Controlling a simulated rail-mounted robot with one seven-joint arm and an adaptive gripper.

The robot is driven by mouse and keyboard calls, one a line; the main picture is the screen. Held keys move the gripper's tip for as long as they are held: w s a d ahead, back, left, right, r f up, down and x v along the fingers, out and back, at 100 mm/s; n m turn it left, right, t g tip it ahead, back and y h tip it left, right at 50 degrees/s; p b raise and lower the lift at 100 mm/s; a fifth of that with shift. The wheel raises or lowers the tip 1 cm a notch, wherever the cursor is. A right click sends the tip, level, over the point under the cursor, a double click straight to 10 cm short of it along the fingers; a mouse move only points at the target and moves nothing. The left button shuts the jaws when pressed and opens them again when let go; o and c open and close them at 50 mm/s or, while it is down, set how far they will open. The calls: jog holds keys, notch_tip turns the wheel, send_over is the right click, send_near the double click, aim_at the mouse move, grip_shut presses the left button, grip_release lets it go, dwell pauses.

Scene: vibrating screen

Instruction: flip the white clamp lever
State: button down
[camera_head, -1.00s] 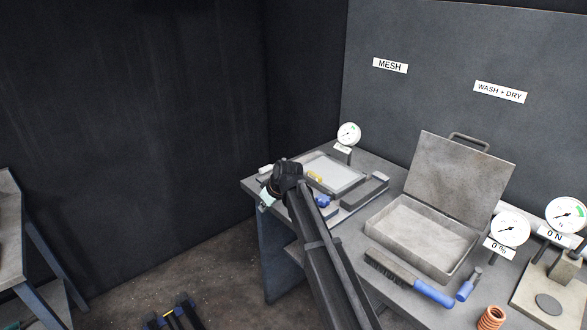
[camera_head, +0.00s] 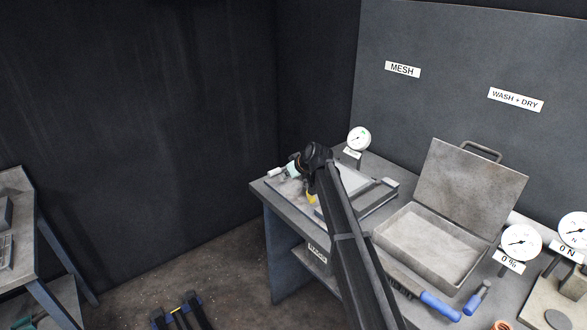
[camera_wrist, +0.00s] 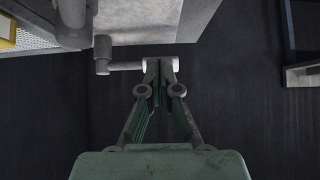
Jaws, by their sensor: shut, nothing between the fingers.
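The white clamp lever (camera_wrist: 125,66) is a pale rod in the wrist view. It runs level from a grey pivot post (camera_wrist: 102,52) to a thicker white end, just off the screen frame's edge. My gripper (camera_wrist: 160,68) has its fingertips together at the lever's white end, overlapping it in the picture; I cannot tell if they touch. The fingers hold nothing and hide part of the rod. In the head view, my gripper (camera_head: 292,168) is at the bench's far left corner, with the white lever end (camera_head: 274,172) showing just left of it.
A yellow part (camera_wrist: 7,28) sits on the screen frame (camera_wrist: 135,20). On the bench, an open metal box (camera_head: 430,238), a blue-handled brush (camera_head: 440,305) and gauges (camera_head: 359,138) stand to the right. Open floor (camera_head: 215,265) lies left of the bench.

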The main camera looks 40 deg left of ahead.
jog(key=shift+w+a+f+p, duration=0.2)
jog(key=shift+a+f+p, duration=0.05)
jog(key=shift+a, duration=0.5)
jog(key=shift+w+a+f+p, duration=0.15)
jog(key=shift+a+f+p, duration=0.1)
jog(key=shift+a, duration=0.5)
jog(key=shift+w+a+f+p, duration=0.2)
jog(key=shift+a+f+p, duration=0.05)
jog(key=shift+a, duration=0.5)
jog(key=shift+w, duration=0.1)
